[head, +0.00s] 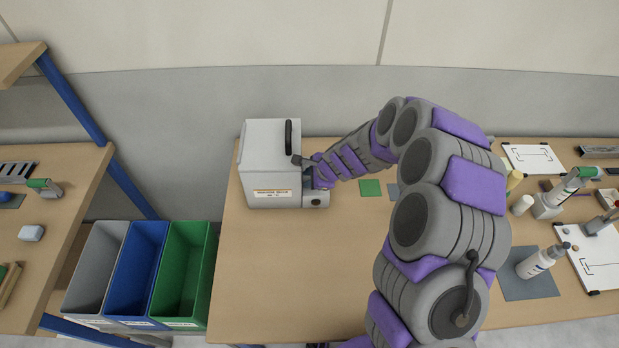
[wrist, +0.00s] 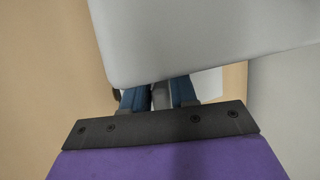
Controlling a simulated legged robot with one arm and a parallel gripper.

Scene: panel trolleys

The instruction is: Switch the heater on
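The heater appears to be the light grey box (head: 262,157) at the back left of the wooden table, with a label low on its front and a dark upright handle. A small grey part with a dark round spot (head: 316,202) sits at its lower right. In the wrist view, the box's pale casing (wrist: 200,45) covers the fingertips. The blue fingers of my gripper (wrist: 158,98) stand apart, with a grey piece between them. I cannot tell whether they grip it.
Grey, blue and green bins (head: 187,275) stand left of the table (head: 270,290). A green square (head: 370,188) lies right of the box. A bottle (head: 535,262), clipboards and small tools crowd the right. The table's front left is clear; a wall closes the back.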

